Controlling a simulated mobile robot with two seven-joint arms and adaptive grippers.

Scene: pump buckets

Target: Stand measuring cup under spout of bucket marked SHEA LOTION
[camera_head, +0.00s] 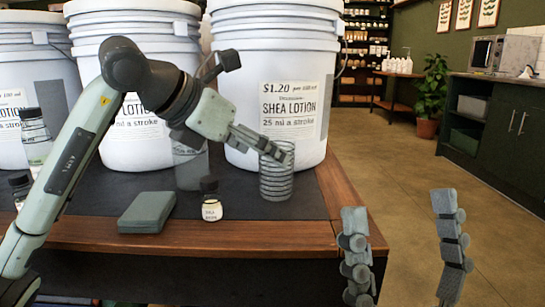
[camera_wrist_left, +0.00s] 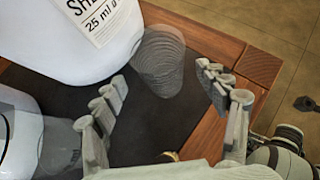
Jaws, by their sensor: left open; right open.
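The bucket marked SHEA LOTION (camera_head: 275,70) stands at the right end of the table, its label facing me. A clear cup ringed with horizontal lines (camera_head: 276,182), which looks like the measuring cup, stands upright in front of it; its ringed shape shows in the left wrist view (camera_wrist_left: 160,62). My left gripper (camera_head: 264,145) is open at the cup's upper part. In the left wrist view its fingers (camera_wrist_left: 165,82) lie apart on either side of the cup's near end; I cannot tell whether they touch it. My right gripper (camera_head: 400,205) is open and empty, right of the table. The spout is hidden.
Another clear vessel (camera_head: 190,172) stands left of the ringed cup. A small dark-capped bottle (camera_head: 211,200) and a grey-green block (camera_head: 147,212) are near the front edge. More white buckets (camera_head: 135,70) stand left. The table's wooden edge (camera_head: 335,190) borders open floor.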

